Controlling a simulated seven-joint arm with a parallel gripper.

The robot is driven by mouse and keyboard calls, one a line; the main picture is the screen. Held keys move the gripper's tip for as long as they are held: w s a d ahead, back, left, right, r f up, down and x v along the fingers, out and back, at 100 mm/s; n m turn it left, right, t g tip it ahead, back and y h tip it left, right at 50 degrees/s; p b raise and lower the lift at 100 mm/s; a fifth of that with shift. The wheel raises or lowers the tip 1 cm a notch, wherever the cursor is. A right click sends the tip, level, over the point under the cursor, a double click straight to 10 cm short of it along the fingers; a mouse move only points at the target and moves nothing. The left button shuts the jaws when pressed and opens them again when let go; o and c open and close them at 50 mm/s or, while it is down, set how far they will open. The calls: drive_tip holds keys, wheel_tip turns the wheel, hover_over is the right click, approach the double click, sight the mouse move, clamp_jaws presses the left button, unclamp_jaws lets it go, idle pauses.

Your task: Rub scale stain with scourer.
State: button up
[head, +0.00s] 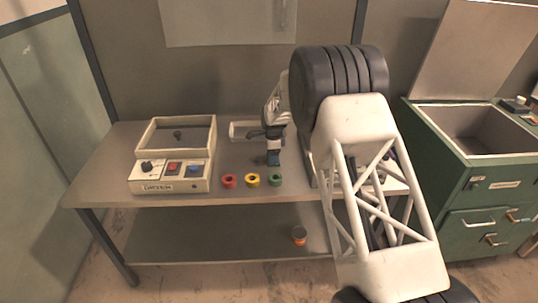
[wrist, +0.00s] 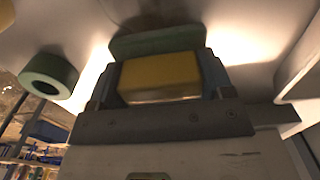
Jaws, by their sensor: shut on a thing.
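My gripper (head: 272,156) points down over the table, to the right of the control box and just behind the green ring. In the wrist view my gripper (wrist: 160,85) is shut on the scourer, a yellow block (wrist: 160,76) with a green pad (wrist: 157,42) on its far side. The scourer sits between the two fingers, close to the pale surface; I cannot tell whether it touches. In the head view the scourer is too small to make out clearly. I cannot make out the scale stain in either view.
A control box (head: 172,186) with an open-topped frame (head: 147,137) stands left on the table (head: 105,178). Red (head: 229,181), yellow (head: 252,180) and green (head: 275,180) rings lie near the front edge. A pale tray (head: 240,124) is behind. A green cabinet (head: 455,207) stands right.

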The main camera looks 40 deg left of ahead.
sight(249, 161)
drive_tip(key=shift+s+a, duration=3.8)
drive_tip(key=shift+w+d, duration=3.85)
drive_tip(key=shift+w, duration=0.1)
drive_tip(key=shift+s+a, duration=3.8)
drive_tip(key=shift+s, duration=0.05)
wheel_tip(249, 161, up, 8)
drive_tip(key=shift+r, duration=0.15)
